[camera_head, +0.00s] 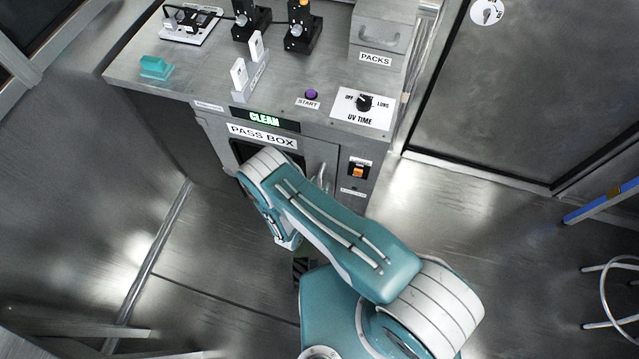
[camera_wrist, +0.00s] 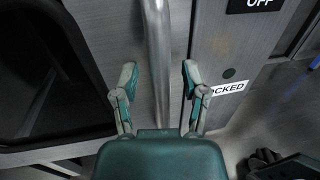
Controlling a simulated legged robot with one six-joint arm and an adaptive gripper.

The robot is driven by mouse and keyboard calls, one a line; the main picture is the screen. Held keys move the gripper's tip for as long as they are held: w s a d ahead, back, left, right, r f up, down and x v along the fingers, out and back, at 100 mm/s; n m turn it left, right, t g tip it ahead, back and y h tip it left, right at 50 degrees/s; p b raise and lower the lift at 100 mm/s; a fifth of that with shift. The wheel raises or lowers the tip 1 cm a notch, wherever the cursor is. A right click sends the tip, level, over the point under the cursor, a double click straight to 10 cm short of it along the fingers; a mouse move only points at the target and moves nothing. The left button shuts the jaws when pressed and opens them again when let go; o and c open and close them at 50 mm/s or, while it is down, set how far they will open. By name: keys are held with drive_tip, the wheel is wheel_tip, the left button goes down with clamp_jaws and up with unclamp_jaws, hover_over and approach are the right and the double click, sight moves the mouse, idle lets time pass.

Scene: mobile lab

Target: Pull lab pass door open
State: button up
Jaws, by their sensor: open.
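The pass box (camera_head: 292,128) is a grey metal cabinet labelled "PASS BOX", with a lit "CLEAN" display above its door. The door is grey with a dark window (camera_wrist: 40,75), at left in the wrist view. Its vertical metal handle (camera_wrist: 158,50) also shows just right of my arm in the head view (camera_head: 320,178). The door looks shut. My gripper (camera_wrist: 159,74) is open, with one finger on each side of the handle in the wrist view. I cannot tell if either finger touches it. In the head view my arm hides the gripper and much of the door.
An orange switch (camera_head: 358,171) sits right of the door. A label ending "CKED" (camera_wrist: 226,87) is beside the handle. The top holds a purple start button (camera_head: 311,94), a UV dial (camera_head: 364,102) and a PACKS box (camera_head: 378,38). Open floor lies right; a stool (camera_head: 608,290) stands farther right.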

clamp_jaws()
